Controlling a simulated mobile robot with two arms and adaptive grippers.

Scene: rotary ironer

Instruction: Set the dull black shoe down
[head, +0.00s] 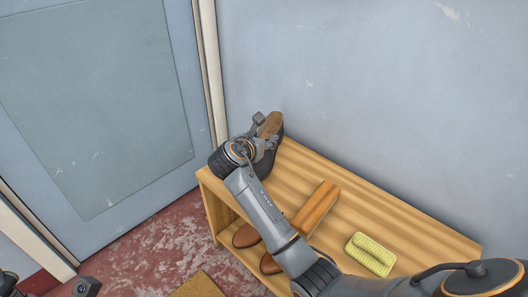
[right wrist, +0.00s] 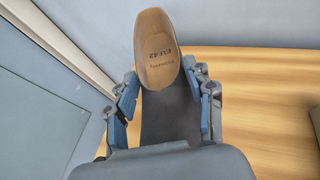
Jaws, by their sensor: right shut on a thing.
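The dull black shoe (head: 274,128) has a tan insole and is at the far left end of the wooden bench (head: 415,228), by the wall. My right gripper (head: 262,143) is shut on it, with the fingers on either side. In the right wrist view the tan insole (right wrist: 157,48) with printed lettering points away, and the dark shoe body (right wrist: 170,112) lies between the blue finger pads. I cannot tell whether the sole touches the bench top. My left gripper (head: 46,285) shows only as two separated finger parts at the bottom left edge, apparently empty.
An orange-brown wooden block (head: 316,206) and a yellow-green textured item (head: 370,254) lie on the bench top. Brown shoes (head: 246,236) are on the lower shelf. A grey-blue door (head: 100,110) is left, the wall behind. A mat (head: 198,286) lies on the red floor.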

